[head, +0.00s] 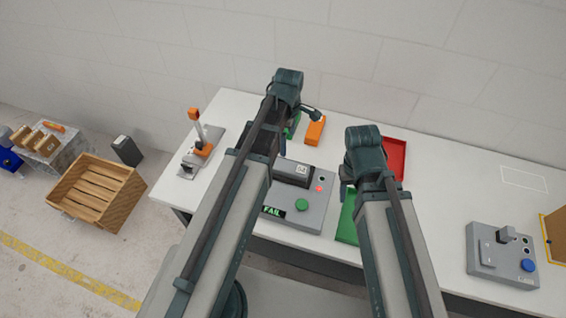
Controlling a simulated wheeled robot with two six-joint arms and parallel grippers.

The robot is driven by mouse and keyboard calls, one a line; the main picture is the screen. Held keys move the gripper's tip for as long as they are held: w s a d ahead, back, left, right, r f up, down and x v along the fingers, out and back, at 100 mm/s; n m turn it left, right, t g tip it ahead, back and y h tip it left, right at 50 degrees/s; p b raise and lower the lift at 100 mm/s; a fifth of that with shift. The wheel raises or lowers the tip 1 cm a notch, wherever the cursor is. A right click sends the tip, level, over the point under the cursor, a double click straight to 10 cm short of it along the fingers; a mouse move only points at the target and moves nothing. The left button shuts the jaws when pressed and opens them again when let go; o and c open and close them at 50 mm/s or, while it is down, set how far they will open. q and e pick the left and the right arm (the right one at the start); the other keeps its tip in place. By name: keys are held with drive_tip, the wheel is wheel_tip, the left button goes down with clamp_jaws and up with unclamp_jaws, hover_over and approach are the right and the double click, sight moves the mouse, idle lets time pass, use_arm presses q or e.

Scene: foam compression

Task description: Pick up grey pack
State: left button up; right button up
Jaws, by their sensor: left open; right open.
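A dark grey pack (294,171) with a small white label lies on a grey test device (313,213). The device has a green button, a red light and a display that reads FAIL. My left arm covers part of the device and the pack's left end. My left gripper (300,130) is open, beyond the pack near an orange block (315,131); its own wrist partly hides it. My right gripper (346,182) is open, to the right of the pack and apart from it, near the green tray (347,222). I see nothing held in either gripper.
A red tray (396,158) lies behind my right wrist. A lever press (201,143) stands at the table's left end. A grey button box (502,254) is at the right. A wooden crate (96,193) and a dark bin (127,150) stand on the floor. The white table (440,185) is clear right of the red tray.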

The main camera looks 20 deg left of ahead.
use_arm(q)
drive_tip(key=b, duration=0.8)
hover_over(288, 166)
wheel_tip(288, 166, down, 8)
drive_tip(key=shift+a+f, duration=0.1)
drive_tip(key=shift+f, duration=0.05)
drive_tip(key=shift+f+b, duration=0.15)
drive_tip(key=shift+b, duration=0.15)
use_arm(e)
wheel_tip(288, 166, down, 9)
drive_tip(key=shift+r, duration=0.15)
use_arm(q)
drive_tip(key=shift+f, duration=0.1)
use_arm(e)
drive_tip(key=shift+d, duration=0.1)
use_arm(q)
wheel_tip(288, 166, down, 5)
drive_tip(key=b, duration=0.5)
drive_tip(key=shift+f, duration=0.1)
use_arm(e)
wheel_tip(288, 166, down, 5)
drive_tip(key=shift+f, duration=0.15)
use_arm(q)
drive_tip(key=c, duration=1.4)
